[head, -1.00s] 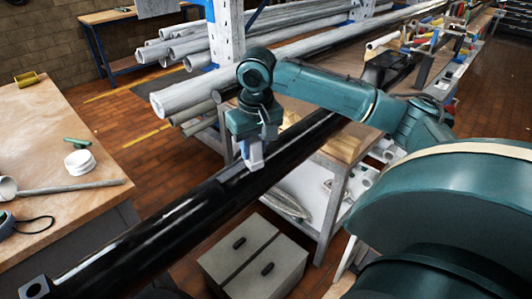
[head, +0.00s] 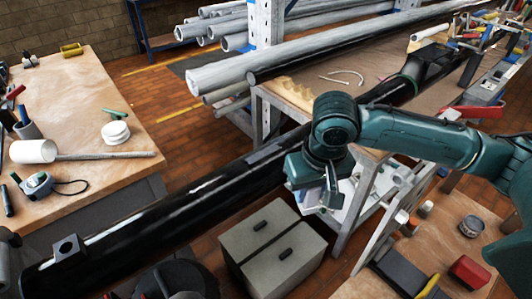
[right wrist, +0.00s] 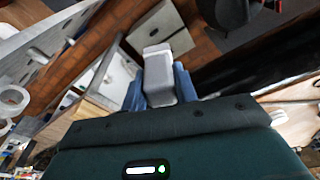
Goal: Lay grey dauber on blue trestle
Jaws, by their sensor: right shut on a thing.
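My right gripper (head: 331,196) hangs in the middle of the head view, in front of the long black pipe and above and right of a grey cabinet. In the right wrist view its blue fingers (right wrist: 161,92) are shut on a light grey block-shaped thing (right wrist: 159,72), which looks like the grey dauber. The block sticks out past the fingertips, with open space beyond it. In the head view most of it is hidden by the gripper. I cannot make out a blue trestle for certain. My left gripper is not in view.
The black pipe (head: 190,212) runs diagonally across the scene. The grey cabinet (head: 272,245) stands on the brick floor. A wooden table (head: 75,100) at left holds a white-headed tool (head: 33,151) and a tape measure (head: 38,185). A wooden bench (head: 440,225) with tools is at lower right.

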